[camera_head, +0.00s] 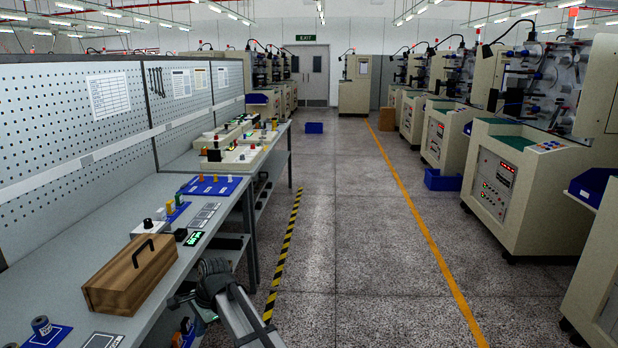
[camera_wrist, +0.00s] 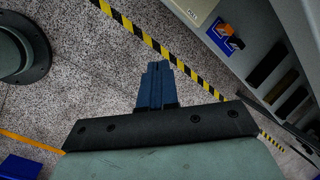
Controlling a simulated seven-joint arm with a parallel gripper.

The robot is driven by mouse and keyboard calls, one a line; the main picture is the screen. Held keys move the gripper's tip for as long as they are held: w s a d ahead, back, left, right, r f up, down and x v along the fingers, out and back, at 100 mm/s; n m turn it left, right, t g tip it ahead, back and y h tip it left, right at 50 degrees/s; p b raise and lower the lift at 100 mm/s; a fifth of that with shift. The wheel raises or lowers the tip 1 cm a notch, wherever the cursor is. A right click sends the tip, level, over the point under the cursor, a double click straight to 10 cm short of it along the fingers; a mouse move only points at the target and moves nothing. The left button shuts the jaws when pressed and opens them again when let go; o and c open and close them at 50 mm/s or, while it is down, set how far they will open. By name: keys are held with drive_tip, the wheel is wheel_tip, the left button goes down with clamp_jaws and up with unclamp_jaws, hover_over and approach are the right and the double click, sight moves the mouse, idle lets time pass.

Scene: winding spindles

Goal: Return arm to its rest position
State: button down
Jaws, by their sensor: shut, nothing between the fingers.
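My gripper (camera_wrist: 158,68) shows in the wrist view with its two blue fingers pressed together and nothing between them. It points over the speckled floor beside a yellow and black stripe (camera_wrist: 150,42). In the head view my arm (camera_head: 232,308) is folded low beside the front edge of the workbench (camera_head: 193,260). The gripper's fingertips cannot be made out there.
A wooden box with a handle (camera_head: 131,276) stands on the bench near its front edge, close to my arm. Blue mats (camera_head: 216,187) with small parts lie farther back. Winding machines (camera_head: 520,190) line the right.

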drive_tip(key=d+f+n+h, duration=0.15)
drive_tip(key=d+f, duration=0.45)
drive_tip(key=d, duration=0.7)
drive_tip(key=d+f+n, duration=0.2)
drive_tip(key=d+f, duration=0.4)
drive_tip(key=d, duration=0.7)
drive_tip(key=d+f+n+h, duration=0.15)
drive_tip(key=d+f, duration=0.45)
drive_tip(key=d, duration=0.7)
drive_tip(key=s+d+f+n, duration=0.35)
drive_tip(key=s+d, duration=0.45)
drive_tip(key=d, duration=0.5)
drive_tip(key=s+f+g, duration=0.3)
drive_tip(key=s+f, duration=0.7)
drive_tip(key=s, duration=0.4)
drive_tip(key=s+f+g, duration=0.3)
drive_tip(key=s+f, duration=0.8)
drive_tip(key=s, duration=0.4)
drive_tip(key=shift+s+f+g+h, duration=0.2)
drive_tip(key=shift+g+h, duration=0.1)
drive_tip(key=shift+h, duration=0.1)
